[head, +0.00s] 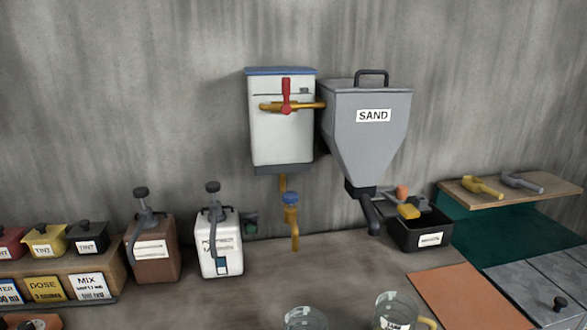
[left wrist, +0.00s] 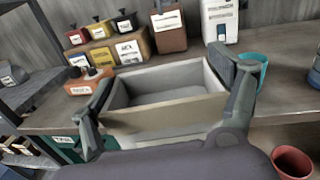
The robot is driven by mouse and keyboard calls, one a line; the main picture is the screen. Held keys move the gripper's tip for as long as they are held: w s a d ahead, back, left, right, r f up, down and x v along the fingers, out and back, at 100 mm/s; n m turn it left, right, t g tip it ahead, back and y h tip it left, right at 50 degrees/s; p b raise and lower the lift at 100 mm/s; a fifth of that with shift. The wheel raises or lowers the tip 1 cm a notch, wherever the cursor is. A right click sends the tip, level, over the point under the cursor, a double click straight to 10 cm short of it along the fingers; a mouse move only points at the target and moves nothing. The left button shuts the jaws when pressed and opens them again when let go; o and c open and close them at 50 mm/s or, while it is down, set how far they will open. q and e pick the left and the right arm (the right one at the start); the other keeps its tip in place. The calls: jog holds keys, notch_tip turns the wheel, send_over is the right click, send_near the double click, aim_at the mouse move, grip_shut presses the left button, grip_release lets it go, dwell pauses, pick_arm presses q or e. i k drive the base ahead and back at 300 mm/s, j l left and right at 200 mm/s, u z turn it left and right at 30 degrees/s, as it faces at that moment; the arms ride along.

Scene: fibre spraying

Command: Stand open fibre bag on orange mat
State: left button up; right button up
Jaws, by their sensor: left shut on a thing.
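In the left wrist view, an open-topped, box-shaped bag (left wrist: 165,117) with pale grey inner walls and a tan near side sits between the fingers of my left gripper (left wrist: 165,96). The gripper is shut on it, one finger at each side. No label on it shows, and its underside is hidden. It appears in front of the worktop; I cannot tell its height. The orange mat (head: 465,297) lies flat at the lower right of the head view, with its visible surface bare. Neither gripper shows in the head view.
The worktop holds a brown jug (head: 152,248), a white jug (head: 220,245) and a black bin (head: 422,230). A glass jug (head: 398,312) stands left of the mat. Grey slabs (head: 545,285) lie right of it. A teal cup (left wrist: 252,68) is beside my right-hand finger.

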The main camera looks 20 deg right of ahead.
aim_at(465, 298)
jog(key=k+l+z, duration=0.1)
jog(key=l+z, duration=0.2)
jog(key=l, duration=0.5)
jog(key=l+z, duration=0.3)
jog(key=l, duration=0.5)
jog(key=l+z, duration=0.2)
jog(key=l, duration=0.75)
